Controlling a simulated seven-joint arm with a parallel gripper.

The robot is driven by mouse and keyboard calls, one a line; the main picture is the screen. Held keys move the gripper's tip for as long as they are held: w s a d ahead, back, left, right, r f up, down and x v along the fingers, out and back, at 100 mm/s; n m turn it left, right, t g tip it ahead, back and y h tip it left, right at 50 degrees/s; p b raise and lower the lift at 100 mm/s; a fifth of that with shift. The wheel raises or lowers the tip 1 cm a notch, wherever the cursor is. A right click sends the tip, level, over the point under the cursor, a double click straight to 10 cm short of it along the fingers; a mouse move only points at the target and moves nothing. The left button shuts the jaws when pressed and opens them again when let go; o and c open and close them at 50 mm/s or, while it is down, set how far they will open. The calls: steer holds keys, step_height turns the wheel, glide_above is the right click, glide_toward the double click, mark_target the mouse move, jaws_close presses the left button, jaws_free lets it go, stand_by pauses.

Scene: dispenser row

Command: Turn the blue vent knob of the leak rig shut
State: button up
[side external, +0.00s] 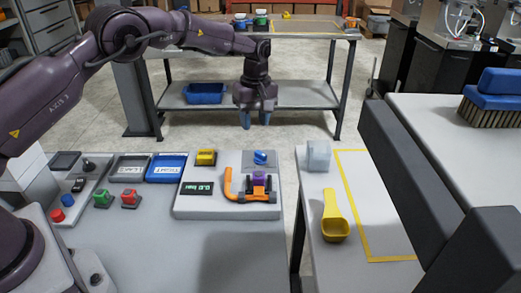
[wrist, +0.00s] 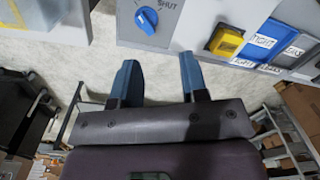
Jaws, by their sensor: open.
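The leak rig (side external: 228,208) is a pale panel with a bent orange pipe (side external: 232,187), a purple part (side external: 260,180) and a dark display (side external: 197,188). The blue vent knob (side external: 260,157) sits at its back right. In the wrist view the knob (wrist: 147,20) is near the top edge, with the printed word SHUT (wrist: 170,4) beside it; its exact pointer setting is too small to tell. My gripper (side external: 256,121) is open and empty, fingers down, above and behind the knob, apart from it. Both blue fingers (wrist: 158,75) show in the wrist view.
Left of the rig are labelled trays (side external: 167,181), green (side external: 102,200) and red buttons (side external: 130,201).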

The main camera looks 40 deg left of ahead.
mark_target(261, 153)
steer(key=f+n, duration=0.1)
steer(key=f, duration=0.2)
steer(key=w+f+n, duration=0.1)
steer(key=f, duration=0.3)
steer(key=f+n, duration=0.2)
steer(key=f, duration=0.1)
steer(key=shift+w+d+f, duration=0.2)
steer(key=shift+w, duration=0.15)
steer(key=shift+c, duration=0.4)
jaws_close()
